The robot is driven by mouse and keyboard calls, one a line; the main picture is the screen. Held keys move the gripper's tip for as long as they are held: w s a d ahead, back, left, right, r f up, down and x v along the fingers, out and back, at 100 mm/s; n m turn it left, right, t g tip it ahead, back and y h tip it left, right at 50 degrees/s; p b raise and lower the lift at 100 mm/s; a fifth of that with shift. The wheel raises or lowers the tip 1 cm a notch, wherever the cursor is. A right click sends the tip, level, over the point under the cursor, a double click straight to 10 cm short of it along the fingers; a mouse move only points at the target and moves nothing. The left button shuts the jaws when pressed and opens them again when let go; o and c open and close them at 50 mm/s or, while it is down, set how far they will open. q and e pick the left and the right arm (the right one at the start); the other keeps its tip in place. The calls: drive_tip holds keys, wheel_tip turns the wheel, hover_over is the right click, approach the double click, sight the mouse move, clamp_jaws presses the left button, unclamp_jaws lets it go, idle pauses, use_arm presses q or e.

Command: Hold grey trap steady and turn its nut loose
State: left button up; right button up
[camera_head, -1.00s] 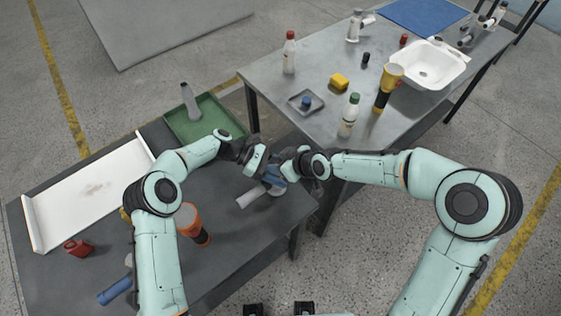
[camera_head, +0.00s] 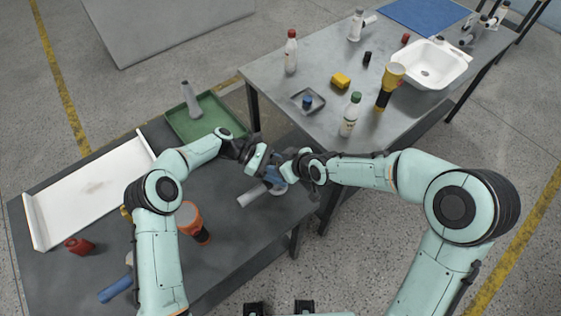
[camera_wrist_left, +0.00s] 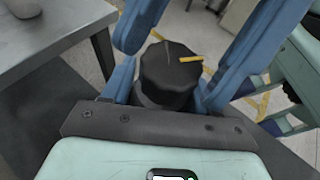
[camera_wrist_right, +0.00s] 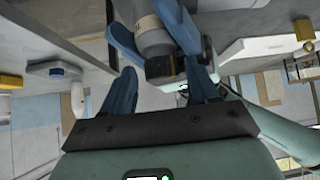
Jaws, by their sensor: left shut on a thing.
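The grey trap (camera_head: 251,195) shows at the right end of the near table, its pipe pointing left; the grippers cover the rest. Its black nut (camera_wrist_left: 168,72), with a yellow mark, sits between the blue fingers of my left gripper (camera_wrist_left: 172,82), which is shut on it. I cannot tell whether the right fingers press on the body. In the head view both grippers meet closely over the trap.
A green tray (camera_head: 205,117) with a grey piece, a white panel (camera_head: 90,190), an orange-topped torch (camera_head: 193,222) and a red item (camera_head: 78,245) are on the near table. The far table (camera_head: 300,75) carries bottles, a yellow torch (camera_head: 388,88) and a white basin (camera_head: 432,66).

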drive_tip(key=shift+a+r, duration=0.1)
drive_tip(key=shift+a, duration=0.15)
drive_tip(key=shift+f+n+g, duration=0.2)
drive_tip(key=shift+n+g, duration=0.2)
drive_tip(key=shift+n, duration=0.1)
drive_tip(key=shift+d+y, duration=0.1)
drive_tip(key=shift+y, duration=0.2)
drive_tip(key=n+g, duration=0.1)
drive_tip(key=n+g+y, duration=0.1)
drive_tip(key=n, duration=0.1)
drive_tip(key=w+n+g+y, duration=0.1)
drive_tip(key=n, duration=0.1)
drive_tip(key=shift+d+r, duration=0.2)
drive_tip(key=shift+d, duration=0.05)
drive_tip(key=v, duration=1.2)
drive_tip(key=shift+r, duration=0.1)
